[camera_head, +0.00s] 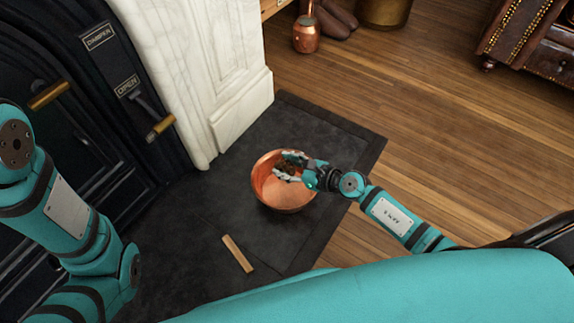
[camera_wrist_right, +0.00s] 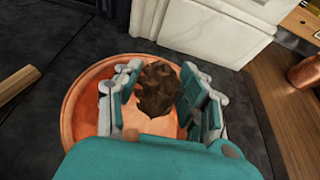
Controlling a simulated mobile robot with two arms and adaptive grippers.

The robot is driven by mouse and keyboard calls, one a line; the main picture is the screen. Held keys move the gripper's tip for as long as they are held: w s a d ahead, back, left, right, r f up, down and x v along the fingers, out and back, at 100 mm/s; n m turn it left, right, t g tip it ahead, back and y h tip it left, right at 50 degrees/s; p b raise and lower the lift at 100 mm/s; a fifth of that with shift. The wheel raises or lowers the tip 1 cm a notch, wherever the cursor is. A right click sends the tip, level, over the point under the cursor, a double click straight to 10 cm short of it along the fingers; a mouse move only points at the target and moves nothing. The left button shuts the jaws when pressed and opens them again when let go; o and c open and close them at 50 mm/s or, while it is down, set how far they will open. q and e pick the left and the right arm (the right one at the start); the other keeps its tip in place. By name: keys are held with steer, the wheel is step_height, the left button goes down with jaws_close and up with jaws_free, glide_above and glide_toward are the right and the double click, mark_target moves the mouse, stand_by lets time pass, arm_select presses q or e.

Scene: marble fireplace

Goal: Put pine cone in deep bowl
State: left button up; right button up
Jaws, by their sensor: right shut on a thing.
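The deep bowl (camera_head: 284,196) is copper-coloured and stands on the dark stone hearth slab in the head view. Its rim also shows in the right wrist view (camera_wrist_right: 75,112). My right gripper (camera_head: 289,168) is over the bowl, shut on the brown pine cone (camera_head: 286,167). In the right wrist view the pine cone (camera_wrist_right: 157,88) sits between the two fingers, with the bowl's inside below it. I cannot tell how high it is above the bowl's floor. My left arm comes in at the left of the head view; its gripper is not in view.
A wooden stick (camera_head: 238,253) lies on the dark hearth slab (camera_head: 215,215) in front of the bowl. A white marble pillar (camera_head: 225,95) and a black stove front (camera_head: 75,140) stand behind and left. A copper jug (camera_head: 306,35) stands at the back.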

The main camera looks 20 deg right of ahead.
step_height(320, 180, down, 3)
steer(key=shift+r+b, duration=0.2)
steer(key=shift+b, duration=0.65)
steer(key=shift+f+b, duration=0.35)
steer(key=shift+f, duration=0.25)
steer(key=shift+f+b, duration=0.2)
steer(key=shift+b, duration=0.3)
steer(key=o, duration=0.9)
steer(key=shift+o, duration=0.2)
